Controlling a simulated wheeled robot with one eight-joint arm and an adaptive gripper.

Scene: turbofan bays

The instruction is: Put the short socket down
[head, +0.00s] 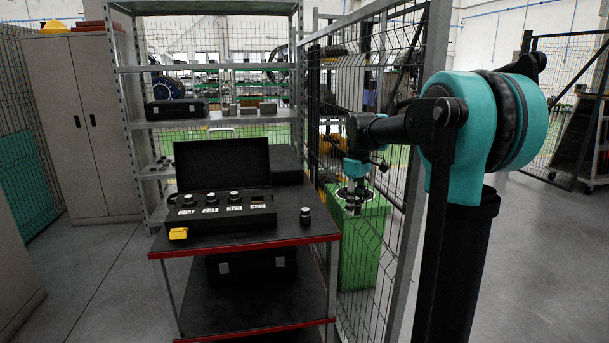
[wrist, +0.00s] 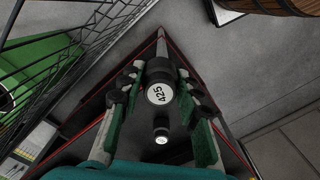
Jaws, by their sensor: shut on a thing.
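My gripper (wrist: 160,78) is shut on a dark round socket (wrist: 159,94), whose white end marked 425 faces the wrist camera. In the head view my gripper (head: 357,178) points down, right of the cart in the picture and in front of the green bin; the held socket is hard to make out there. A second dark socket (head: 305,215) stands upright on the right part of the cart top (head: 290,231). In the wrist view a small dark socket (wrist: 161,132) with a white mark shows between my fingers, below the held one.
An open black case (head: 222,220) with several sockets and number labels stands on the cart, a yellow piece (head: 178,234) at its front. A wire mesh fence (head: 405,170) and the green bin (head: 362,245) stand right of the cart. Shelves (head: 215,122) rise behind.

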